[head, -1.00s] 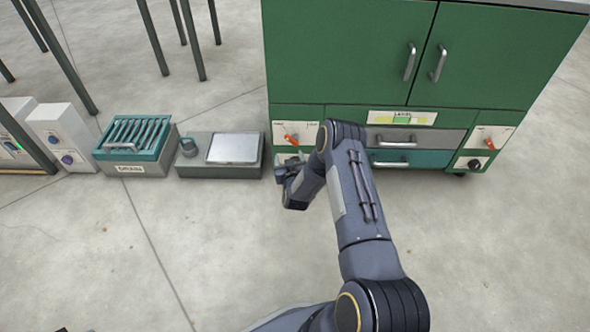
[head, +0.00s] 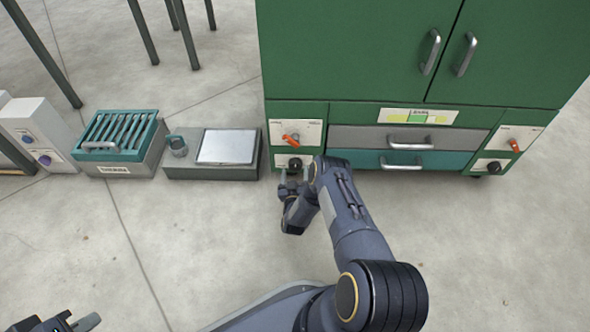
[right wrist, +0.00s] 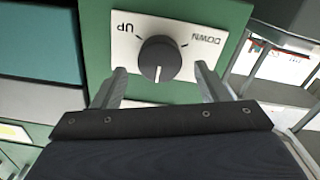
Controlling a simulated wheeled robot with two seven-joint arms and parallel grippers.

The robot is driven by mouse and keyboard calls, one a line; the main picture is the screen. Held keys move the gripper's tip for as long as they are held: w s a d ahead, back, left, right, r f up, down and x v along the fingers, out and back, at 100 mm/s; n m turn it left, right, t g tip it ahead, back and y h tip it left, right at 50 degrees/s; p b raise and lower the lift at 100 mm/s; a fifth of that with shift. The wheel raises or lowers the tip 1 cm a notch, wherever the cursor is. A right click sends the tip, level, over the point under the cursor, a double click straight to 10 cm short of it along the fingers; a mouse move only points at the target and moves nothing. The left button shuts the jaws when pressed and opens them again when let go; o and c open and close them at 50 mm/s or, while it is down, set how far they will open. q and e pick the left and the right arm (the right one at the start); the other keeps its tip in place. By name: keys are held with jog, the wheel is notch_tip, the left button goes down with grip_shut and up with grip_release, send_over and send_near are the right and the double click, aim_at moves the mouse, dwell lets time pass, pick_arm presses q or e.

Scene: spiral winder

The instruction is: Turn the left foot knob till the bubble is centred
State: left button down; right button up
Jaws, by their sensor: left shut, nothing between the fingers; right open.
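The left foot knob (head: 295,164) is a black dial on a white plate low on the left of the green cabinet. In the right wrist view the knob (right wrist: 160,60) has a pale pointer line and sits between the words UP and DOWN. My right gripper (right wrist: 160,70) is open, a finger to each side of the knob, with visible gaps; in the head view the gripper (head: 292,178) is just in front of it. My left gripper (head: 84,324) is shut and empty at the bottom left. The level strip (head: 418,116) is yellow and green; its bubble is too small to tell.
An orange lever (head: 290,139) sits above the knob. The right foot has another black knob (head: 493,167) and an orange lever (head: 515,146). Drawers with handles (head: 408,143) lie between. A grey block with a plate (head: 228,147) stands left; the floor in front is clear.

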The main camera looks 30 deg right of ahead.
jog(key=shift+b+x, duration=0.4)
jog(key=shift+x, duration=1.05)
jog(key=c, duration=1)
